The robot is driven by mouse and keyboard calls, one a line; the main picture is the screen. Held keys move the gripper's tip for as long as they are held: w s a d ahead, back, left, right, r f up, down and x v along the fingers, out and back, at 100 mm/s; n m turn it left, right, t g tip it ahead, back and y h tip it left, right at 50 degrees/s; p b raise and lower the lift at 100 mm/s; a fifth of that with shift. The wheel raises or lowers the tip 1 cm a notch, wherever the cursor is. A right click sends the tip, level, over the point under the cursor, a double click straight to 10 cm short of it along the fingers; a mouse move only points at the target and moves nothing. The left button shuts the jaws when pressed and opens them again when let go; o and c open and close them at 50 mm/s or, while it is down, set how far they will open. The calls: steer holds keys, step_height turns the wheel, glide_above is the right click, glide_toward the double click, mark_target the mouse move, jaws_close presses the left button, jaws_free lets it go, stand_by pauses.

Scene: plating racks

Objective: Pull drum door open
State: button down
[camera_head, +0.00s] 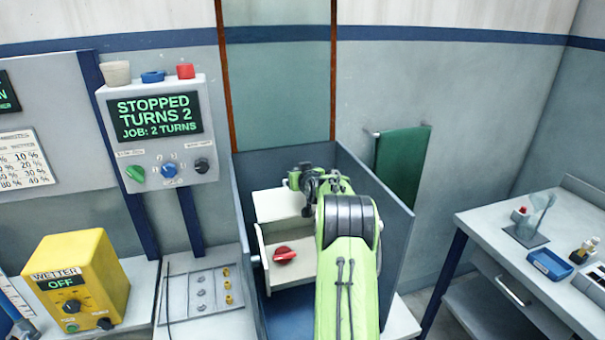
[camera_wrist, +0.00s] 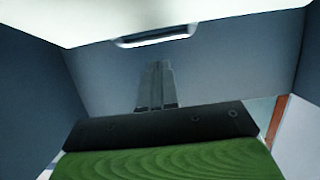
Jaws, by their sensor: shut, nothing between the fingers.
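A cream drum (camera_head: 290,262) sits inside a blue-grey open-topped tank in the head view. A red knob (camera_head: 285,255) is on its front face. A pale panel (camera_head: 275,204) shows above and behind that face. I cannot tell for sure which panel is the door. My gripper (camera_head: 302,183) is over the drum near the pale panel, partly hidden by my green arm. In the wrist view my shut, empty fingers (camera_wrist: 155,64) point at a grey wall. A pale surface with a handle-like bar (camera_wrist: 153,37) lies beyond them; contact with it is not visible.
The tank walls (camera_head: 392,240) rise close on both sides of my arm. A control box (camera_head: 155,130) reading "STOPPED TURNS 2" is at left, above a yellow wetter box (camera_head: 78,282). A side table (camera_head: 470,225) with small items stands at right.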

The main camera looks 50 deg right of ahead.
mark_target(304, 198)
steer(key=shift+w+d+f+b, duration=0.15)
steer(key=shift+w+f+b, duration=0.2)
steer(key=shift+f, duration=0.1)
steer(key=shift+r, duration=0.1)
steer(key=r, duration=0.1)
steer(key=r+p, duration=0.1)
steer(key=r, duration=0.1)
steer(key=shift+a, duration=0.3)
steer(key=s+a+r+b, duration=0.1)
steer(key=s+a+r, duration=0.2)
steer(key=s+r, duration=0.3)
steer(key=shift+s+a, duration=0.4)
steer(key=shift+s, duration=0.6)
